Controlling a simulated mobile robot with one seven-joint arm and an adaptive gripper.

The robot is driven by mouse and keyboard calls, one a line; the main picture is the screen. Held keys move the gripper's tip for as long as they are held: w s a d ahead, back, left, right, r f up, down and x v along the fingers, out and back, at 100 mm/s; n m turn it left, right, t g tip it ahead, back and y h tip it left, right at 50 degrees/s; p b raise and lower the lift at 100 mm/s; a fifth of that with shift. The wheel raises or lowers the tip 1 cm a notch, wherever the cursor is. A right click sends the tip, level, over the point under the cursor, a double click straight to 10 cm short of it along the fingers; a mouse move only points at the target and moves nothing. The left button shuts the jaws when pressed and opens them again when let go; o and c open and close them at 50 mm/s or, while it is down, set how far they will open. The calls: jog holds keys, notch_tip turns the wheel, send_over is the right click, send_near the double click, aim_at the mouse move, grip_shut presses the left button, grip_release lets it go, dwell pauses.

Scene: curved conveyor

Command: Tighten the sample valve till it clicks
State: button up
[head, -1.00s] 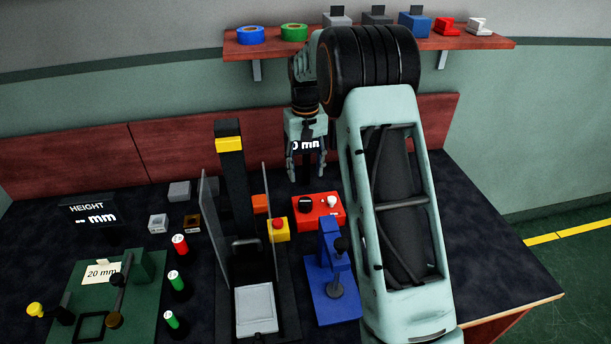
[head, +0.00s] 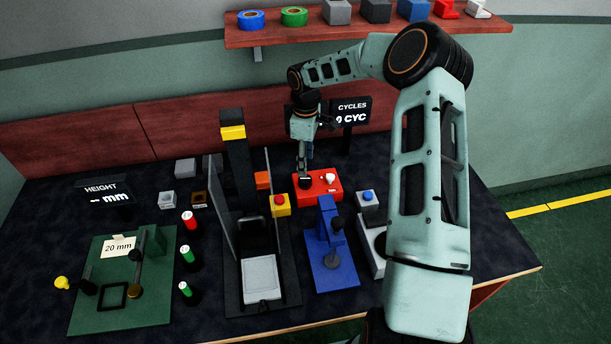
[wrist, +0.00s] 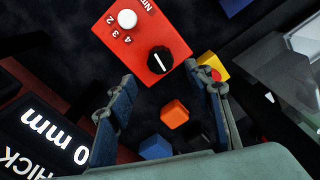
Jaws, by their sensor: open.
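Nothing in view is clearly marked as a sample valve. A red box (head: 327,181) on the bench bears a black knob (head: 305,183) and a white button (head: 329,179). In the wrist view the black knob (wrist: 158,60) has a white pointer line, and numbers stand by the white button (wrist: 127,19). My gripper (head: 303,165) points down above the knob end of the red box. In the wrist view the open gripper (wrist: 160,76) has one finger each side of the knob's line, with nothing between them. Whether it touches the knob cannot be told.
A yellow block with a red button (head: 280,204) and an orange block (head: 263,179) stand left of the box. A blue lever press (head: 330,250) is in front, a CYCLES display (head: 352,113) behind. A tall black-framed press (head: 232,170) stands left.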

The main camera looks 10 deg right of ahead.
aim_at(305, 178)
notch_tip(305, 178, down, 8)
jog(key=shift+r+p, duration=0.1)
jog(key=shift+p, duration=0.35)
jog(key=c, duration=1.2)
jog(key=shift+o, duration=0.2)
jog(key=shift+f+m+b, duration=0.25)
jog(key=shift+m+b, duration=0.45)
jog(key=shift+b, duration=0.35)
jog(key=shift+r+m+b, duration=0.15)
jog(key=shift+m+b, duration=0.85)
jog(key=shift+m, duration=0.1)
jog(key=shift+r, duration=0.1)
jog(key=o, duration=1.2)
jog(key=shift+c, duration=0.2)
